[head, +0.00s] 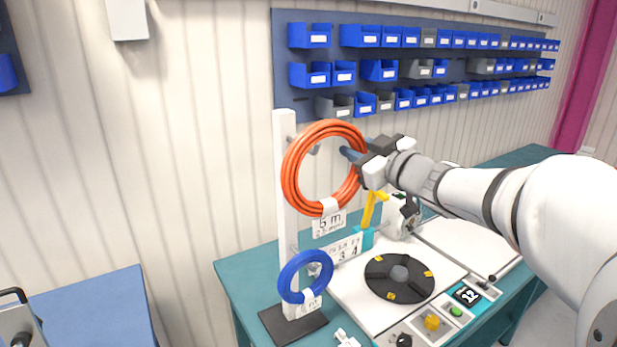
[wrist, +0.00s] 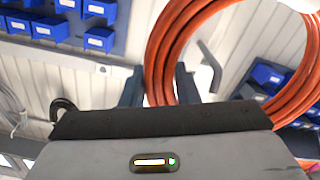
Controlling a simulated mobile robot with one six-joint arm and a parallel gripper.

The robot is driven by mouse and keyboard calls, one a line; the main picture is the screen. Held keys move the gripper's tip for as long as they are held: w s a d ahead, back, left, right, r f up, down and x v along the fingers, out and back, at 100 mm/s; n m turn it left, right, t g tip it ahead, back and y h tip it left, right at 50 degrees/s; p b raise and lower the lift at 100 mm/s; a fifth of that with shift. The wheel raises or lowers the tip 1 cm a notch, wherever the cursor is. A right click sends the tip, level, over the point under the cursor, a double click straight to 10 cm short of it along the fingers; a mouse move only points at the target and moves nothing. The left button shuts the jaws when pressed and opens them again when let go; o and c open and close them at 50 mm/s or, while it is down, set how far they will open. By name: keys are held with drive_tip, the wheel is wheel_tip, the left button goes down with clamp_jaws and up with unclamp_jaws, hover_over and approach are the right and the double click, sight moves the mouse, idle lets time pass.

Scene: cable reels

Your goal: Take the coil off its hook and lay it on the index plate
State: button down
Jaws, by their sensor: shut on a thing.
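The orange coil (head: 293,165) is upright at the top of the white post (head: 284,140), with a white tag at its lower edge. A grey hook (head: 315,149) shows inside its ring; I cannot tell whether the coil still rests on it. My gripper (head: 353,156) is shut on the right side of the coil. In the wrist view, the orange coil (wrist: 159,58) passes between the two dark fingers of my gripper (wrist: 160,88), and the hook (wrist: 210,68) shows within the ring. The black index plate (head: 385,284), with yellow marks and a grey hub, is bare on the bench machine.
A smaller blue coil (head: 287,275) hangs lower on the post. A yellow lever part (head: 371,207) stands behind the plate, below my gripper. A control panel (head: 440,322) with buttons lies in front. Blue bins (head: 309,36) line the wall. A blue-topped table (head: 95,310) is at left.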

drive_tip(key=shift+s+d+r, duration=0.1)
drive_tip(key=p+v, duration=0.2)
drive_tip(key=v, duration=0.5)
idle(0.6)
drive_tip(key=shift+s, duration=0.1)
drive_tip(key=p, duration=0.2)
drive_tip(key=g+p, duration=0.1)
drive_tip(key=shift+s+d+r+p, duration=0.1)
drive_tip(key=shift+d+r+p, duration=0.05)
drive_tip(key=shift+r+p, duration=0.2)
drive_tip(key=shift+h+p, duration=0.3)
drive_tip(key=shift+p, duration=0.2)
drive_tip(key=shift+s+d+f+g+h, duration=0.15)
drive_tip(key=shift+s+d+g+h, duration=0.15)
drive_tip(key=shift+g+h, duration=0.6)
drive_tip(key=shift+s+d+f+g+h, duration=0.2)
drive_tip(key=shift+s+g+h, duration=0.25)
drive_tip(key=shift+g, duration=0.75)
